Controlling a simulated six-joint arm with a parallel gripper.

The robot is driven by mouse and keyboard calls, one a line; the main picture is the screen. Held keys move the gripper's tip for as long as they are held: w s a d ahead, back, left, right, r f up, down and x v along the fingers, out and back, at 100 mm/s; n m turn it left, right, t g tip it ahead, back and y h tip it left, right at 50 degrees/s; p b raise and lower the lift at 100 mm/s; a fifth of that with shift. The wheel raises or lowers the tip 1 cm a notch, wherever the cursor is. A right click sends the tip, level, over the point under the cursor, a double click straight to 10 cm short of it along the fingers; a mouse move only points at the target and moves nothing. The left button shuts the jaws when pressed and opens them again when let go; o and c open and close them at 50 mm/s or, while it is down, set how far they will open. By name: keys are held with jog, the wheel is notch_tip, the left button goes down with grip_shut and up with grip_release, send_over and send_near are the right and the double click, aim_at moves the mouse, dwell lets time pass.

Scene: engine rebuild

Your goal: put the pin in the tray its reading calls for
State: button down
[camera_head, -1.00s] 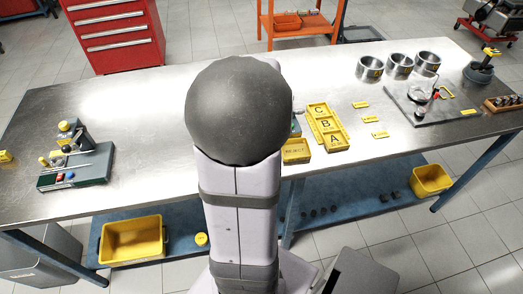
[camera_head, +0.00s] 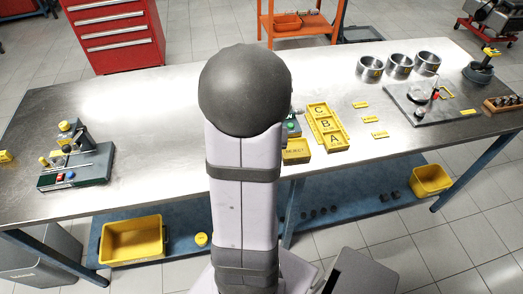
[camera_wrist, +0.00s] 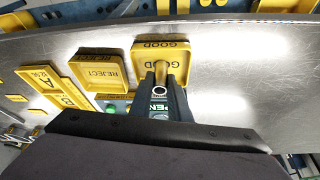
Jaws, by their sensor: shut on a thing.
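My gripper (camera_wrist: 161,82) shows in the wrist view, its dark fingers shut on the pin (camera_wrist: 159,91), whose pale ring-shaped end shows between them. The fingertips overlap the near part of the yellow GOOD tray (camera_wrist: 140,58); I cannot tell their height above it. The yellow REJECT tray (camera_wrist: 99,85) lies left of it, and it also shows in the head view (camera_head: 296,152). Trays marked C (camera_head: 318,109), B (camera_head: 326,125) and A (camera_head: 334,141) stand in a row. In the head view my arm hides the gripper, pin and GOOD tray. No reading is legible.
A device with a green button (camera_head: 291,126) is partly hidden behind my arm. Metal rings (camera_head: 400,65) and a dark plate with a fixture (camera_head: 432,104) stand at the right. Another fixture (camera_head: 76,166) stands at the left. The bench is clear between it and my arm.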

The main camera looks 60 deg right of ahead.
jog(key=shift+f, duration=0.2)
jog(key=c, duration=1.7)
grip_release()
jog(key=shift+r, duration=0.1)
jog(key=shift+o, duration=0.2)
jog(key=shift+r, duration=0.15)
jog(key=shift+a+r, duration=0.1)
jog(key=shift+r, duration=0.35)
jog(key=v, duration=1.1)
jog(key=shift+b, duration=0.45)
jog(key=shift+s, duration=0.1)
